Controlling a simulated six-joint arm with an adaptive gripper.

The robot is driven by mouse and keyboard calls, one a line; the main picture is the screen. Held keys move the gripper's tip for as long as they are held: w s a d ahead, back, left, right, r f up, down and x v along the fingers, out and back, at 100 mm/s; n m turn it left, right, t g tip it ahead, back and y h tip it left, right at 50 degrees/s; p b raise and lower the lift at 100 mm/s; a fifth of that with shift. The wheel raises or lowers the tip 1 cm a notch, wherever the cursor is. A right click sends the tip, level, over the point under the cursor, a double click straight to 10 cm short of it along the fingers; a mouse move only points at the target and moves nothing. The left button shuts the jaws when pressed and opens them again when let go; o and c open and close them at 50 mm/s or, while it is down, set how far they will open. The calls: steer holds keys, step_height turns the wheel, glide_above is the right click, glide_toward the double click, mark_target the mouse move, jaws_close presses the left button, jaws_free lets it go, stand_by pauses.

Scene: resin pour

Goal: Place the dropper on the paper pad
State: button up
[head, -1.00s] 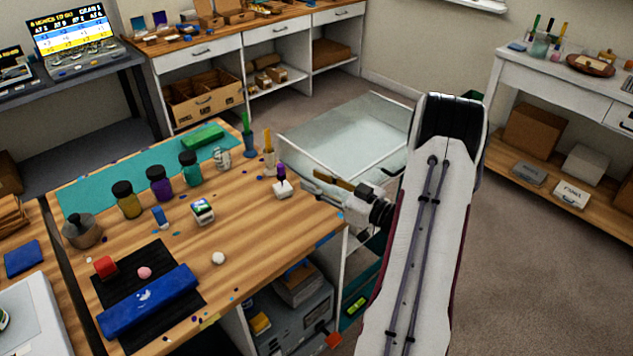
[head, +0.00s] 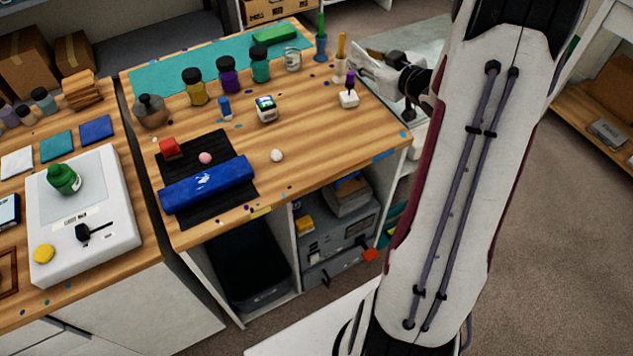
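A small upright piece with a purple top (head: 350,78) stands in a white block (head: 348,99) near the right end of the wooden bench; it looks like the dropper. My gripper (head: 360,60) is at the bench's far right edge, just behind and right of it, and appears apart from it. Its fingers are small and partly overlapped, so I cannot tell whether they are open. No paper pad is certain; a pale flat sheet (head: 17,162) lies on the left table, beside a teal one (head: 57,146) and a blue one (head: 97,129).
Several capped jars (head: 228,80) stand along the bench's teal mat (head: 150,78). A black mat (head: 215,143) carries a blue roll (head: 207,183).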

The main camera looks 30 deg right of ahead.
steer(key=s+a+r+m+g+h, duration=0.2)
steer(key=s+a+r+g+h, duration=0.15)
steer(key=s+a+r, duration=0.6)
steer(key=s+a+g+y, duration=0.4)
steer(key=s+a+g, duration=0.1)
steer(key=s+a, duration=1.6)
steer(key=shift+s+a+f+m, duration=0.3)
steer(key=shift+f, duration=0.05)
